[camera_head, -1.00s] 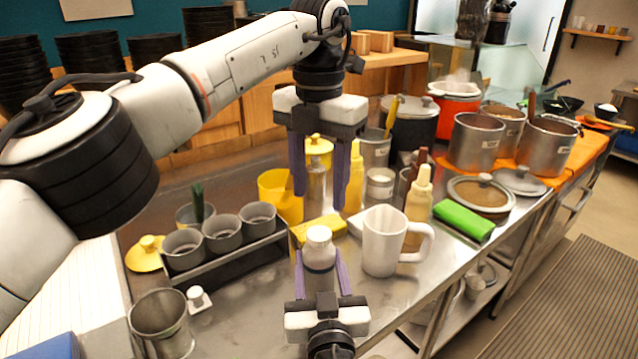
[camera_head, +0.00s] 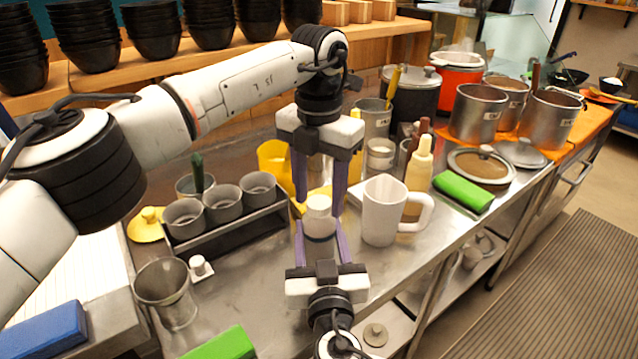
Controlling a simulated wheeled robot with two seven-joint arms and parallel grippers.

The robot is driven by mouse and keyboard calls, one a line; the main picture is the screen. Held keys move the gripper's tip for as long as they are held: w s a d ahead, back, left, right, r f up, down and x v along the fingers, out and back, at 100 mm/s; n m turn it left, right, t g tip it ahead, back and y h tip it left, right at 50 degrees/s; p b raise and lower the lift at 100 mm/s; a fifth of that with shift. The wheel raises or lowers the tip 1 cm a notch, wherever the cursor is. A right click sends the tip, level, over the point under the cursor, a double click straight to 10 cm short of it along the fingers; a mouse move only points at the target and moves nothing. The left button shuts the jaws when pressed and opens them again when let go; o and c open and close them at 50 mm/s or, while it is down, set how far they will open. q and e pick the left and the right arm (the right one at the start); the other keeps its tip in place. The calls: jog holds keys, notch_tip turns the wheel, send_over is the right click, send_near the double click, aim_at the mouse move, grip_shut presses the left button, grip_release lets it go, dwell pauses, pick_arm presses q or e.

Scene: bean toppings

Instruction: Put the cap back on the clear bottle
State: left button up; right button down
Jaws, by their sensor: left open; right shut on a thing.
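The clear bottle (camera_head: 319,243) stands upright over the counter in the middle of the head view, with a white rounded top (camera_head: 318,205). I cannot tell whether this top is a seated cap. My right gripper (camera_head: 319,231) reaches from the front and is shut on the bottle, one finger on each side. My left gripper (camera_head: 320,204) points down from above, open, with its fingertips on either side of the white top. A small white cap-like piece (camera_head: 198,264) sits on the counter at left, beside the metal bin.
A white mug (camera_head: 381,212) stands close to the bottle's right. A rack of grey cups (camera_head: 222,204) is to the left, a metal bin (camera_head: 165,288) at front left. A yellow squeeze bottle (camera_head: 419,170) and green block (camera_head: 463,194) are at right.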

pick_arm(q)
jog(key=c, duration=1.1)
jog(key=shift+o, duration=0.2)
jog(key=shift+m, duration=0.9)
jog(key=o, duration=1.2)
notch_tip(320, 180, up, 8)
jog(key=shift+f, duration=0.2)
